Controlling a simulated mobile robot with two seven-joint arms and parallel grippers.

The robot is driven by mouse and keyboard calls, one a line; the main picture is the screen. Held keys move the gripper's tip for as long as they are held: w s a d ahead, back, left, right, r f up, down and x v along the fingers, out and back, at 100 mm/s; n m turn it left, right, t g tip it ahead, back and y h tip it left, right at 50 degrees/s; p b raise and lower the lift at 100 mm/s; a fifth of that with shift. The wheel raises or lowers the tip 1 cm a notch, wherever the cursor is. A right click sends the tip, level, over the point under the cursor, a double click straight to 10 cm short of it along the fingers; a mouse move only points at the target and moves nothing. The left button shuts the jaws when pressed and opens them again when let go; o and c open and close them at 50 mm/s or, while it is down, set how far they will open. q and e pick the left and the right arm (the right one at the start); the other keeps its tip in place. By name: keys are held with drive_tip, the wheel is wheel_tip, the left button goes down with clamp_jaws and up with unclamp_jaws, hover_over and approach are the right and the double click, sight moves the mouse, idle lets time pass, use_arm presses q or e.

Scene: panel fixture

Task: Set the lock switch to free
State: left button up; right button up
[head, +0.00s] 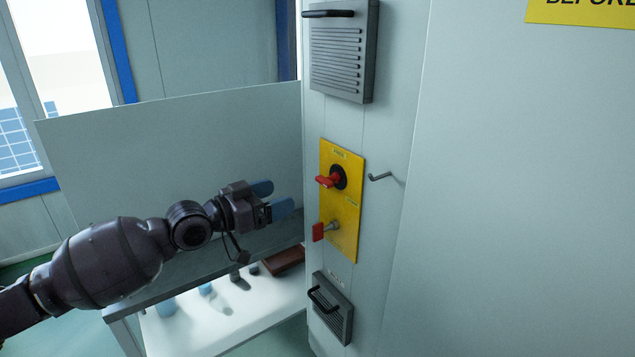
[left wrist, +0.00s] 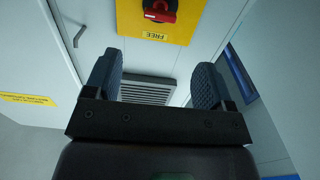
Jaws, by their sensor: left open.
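A yellow plate (head: 343,206) is mounted on the pale cabinet's narrow face. Its upper red switch handle (head: 328,181) sits on a black round base, and a lower red handle (head: 318,232) sits on a metal shaft. In the left wrist view, a red handle (left wrist: 160,15) on a black disc shows at the top edge, partly cut off, with the word FREE on the yellow plate (left wrist: 180,32). My left gripper (head: 272,198) is open and empty, left of the plate and apart from both handles. Its blue fingers also show in the left wrist view (left wrist: 157,88). My right gripper is not in view.
A bent metal hook (head: 380,177) sticks out right of the plate. Vents with black handles are above (head: 338,50) and below (head: 331,308) it. A low white table (head: 190,330) with small objects stands at lower left, behind a grey panel edge.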

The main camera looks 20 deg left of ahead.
sight(321, 181)
use_arm(q)
drive_tip(key=x, duration=1)
drive_tip(key=shift+w+d, duration=0.25)
drive_tip(key=shift+d, duration=0.05)
drive_tip(key=c, duration=0.9)
